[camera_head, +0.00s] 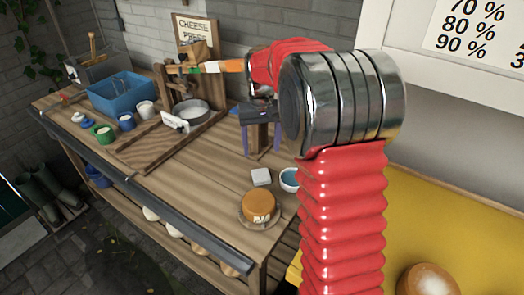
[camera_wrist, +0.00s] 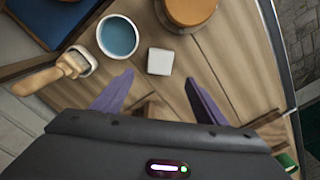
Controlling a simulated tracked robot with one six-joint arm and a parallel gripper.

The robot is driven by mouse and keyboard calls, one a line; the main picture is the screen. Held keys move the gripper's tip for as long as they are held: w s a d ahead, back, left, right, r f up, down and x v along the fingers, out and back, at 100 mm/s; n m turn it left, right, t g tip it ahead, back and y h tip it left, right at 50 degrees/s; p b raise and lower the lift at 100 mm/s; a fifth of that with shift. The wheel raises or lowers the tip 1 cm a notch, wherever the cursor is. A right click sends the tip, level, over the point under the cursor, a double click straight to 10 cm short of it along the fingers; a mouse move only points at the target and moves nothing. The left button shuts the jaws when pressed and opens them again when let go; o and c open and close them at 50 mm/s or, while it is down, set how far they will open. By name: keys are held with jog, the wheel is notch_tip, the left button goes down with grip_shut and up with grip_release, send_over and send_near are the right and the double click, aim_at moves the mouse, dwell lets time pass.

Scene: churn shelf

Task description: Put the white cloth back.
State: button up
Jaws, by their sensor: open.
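The white cloth (camera_head: 261,177) looks like a small folded square. It lies on the wooden table between the orange cheese wheel and a small bowl of blue liquid. It also shows in the wrist view (camera_wrist: 160,61), just beyond my fingertips. My gripper (camera_head: 262,150) points down over the table, behind the cloth in the head view. Its two purple fingers are apart, with nothing between them, as the wrist view (camera_wrist: 158,82) also shows. I see no contact between the fingers and the cloth. No marked place for the cloth can be told.
The cheese wheel (camera_head: 259,205) sits on a plate near the table's front right corner. The blue-filled bowl (camera_head: 290,179) is right of the cloth. A wooden cheese press (camera_head: 190,75), a metal pan (camera_head: 187,110), a blue crate (camera_head: 122,94) and small pots stand left. A brush (camera_wrist: 55,72) shows in the wrist view.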

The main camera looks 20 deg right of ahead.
jog(key=s+a+r+n+t, duration=0.1)
jog(key=s+a+r, duration=0.3)
jog(key=s+r, duration=0.15)
jog(key=s+a+r+t, duration=0.2)
jog(key=s+a+r, duration=0.15)
jog(key=s, duration=0.35)
jog(key=s+a+n+t, duration=0.1)
jog(key=s+a, duration=0.3)
jog(key=s, duration=1.1)
jog(key=shift+s+f+t, duration=0.2)
jog(key=shift+t, duration=0.6)
jog(key=shift+c, duration=0.5)
